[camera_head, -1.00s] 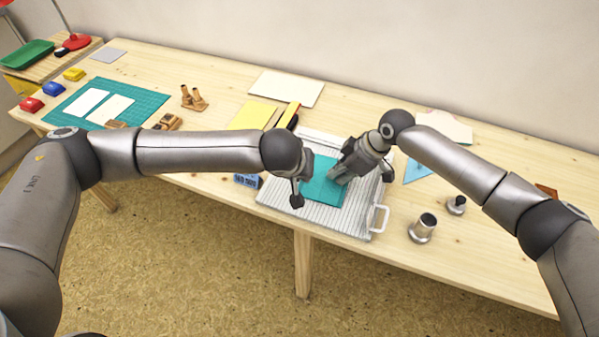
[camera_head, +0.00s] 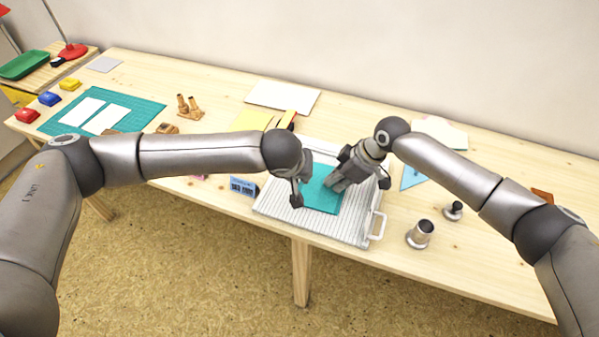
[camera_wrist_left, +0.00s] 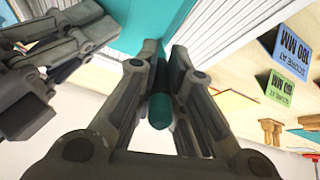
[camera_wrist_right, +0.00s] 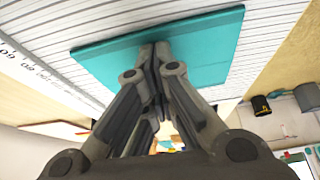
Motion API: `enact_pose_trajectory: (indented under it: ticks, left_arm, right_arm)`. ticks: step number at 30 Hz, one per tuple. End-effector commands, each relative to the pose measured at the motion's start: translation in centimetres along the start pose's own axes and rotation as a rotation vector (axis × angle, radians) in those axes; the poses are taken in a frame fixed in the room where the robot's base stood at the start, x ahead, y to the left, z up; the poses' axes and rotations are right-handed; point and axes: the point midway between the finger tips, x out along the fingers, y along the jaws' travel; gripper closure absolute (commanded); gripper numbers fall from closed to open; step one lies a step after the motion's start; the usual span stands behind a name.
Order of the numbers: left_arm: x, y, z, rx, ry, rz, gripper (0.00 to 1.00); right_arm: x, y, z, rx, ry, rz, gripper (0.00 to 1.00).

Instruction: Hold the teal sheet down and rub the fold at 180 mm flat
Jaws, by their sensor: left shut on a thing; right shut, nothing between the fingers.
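The teal sheet (camera_head: 322,200) lies on the ridged white scoring board (camera_head: 270,207); it also fills the top of the right wrist view (camera_wrist_right: 215,60). My right gripper (camera_wrist_right: 157,52) is shut and empty, its fingertips at the sheet and apparently touching it. My left gripper (camera_head: 297,200) is low at the sheet's left edge. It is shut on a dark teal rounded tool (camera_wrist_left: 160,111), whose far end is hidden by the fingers. The fold cannot be made out clearly. A blue sign (camera_head: 243,186) with a millimetre figure stands left of the board.
Yellow sheets (camera_head: 250,119) and a cream sheet (camera_head: 283,95) lie behind. A green cutting mat (camera_head: 145,112) with white cards is at far left. The front left table strip is free.

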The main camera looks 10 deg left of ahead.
Motion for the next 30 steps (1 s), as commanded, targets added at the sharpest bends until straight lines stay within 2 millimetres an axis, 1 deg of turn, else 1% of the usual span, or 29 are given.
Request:
enact_pose_trajectory:
  ticks: [5,18,30]
  left_arm:
    - [0.1,0.0,-0.1,0.000,-0.001,0.000,1.00]
    - [1.1,0.4,-1.5,0.000,-0.001,0.000,1.00]
    - [1.3,0.4,-1.7,-0.001,-0.001,0.000,1.00]
  right_arm:
    - [0.2,-0.1,0.2,0.001,-0.004,-0.003,1.00]
    - [0.2,-0.1,0.2,0.001,-0.004,-0.003,1.00]
    - [0.2,-0.1,0.2,0.001,-0.004,-0.003,1.00]
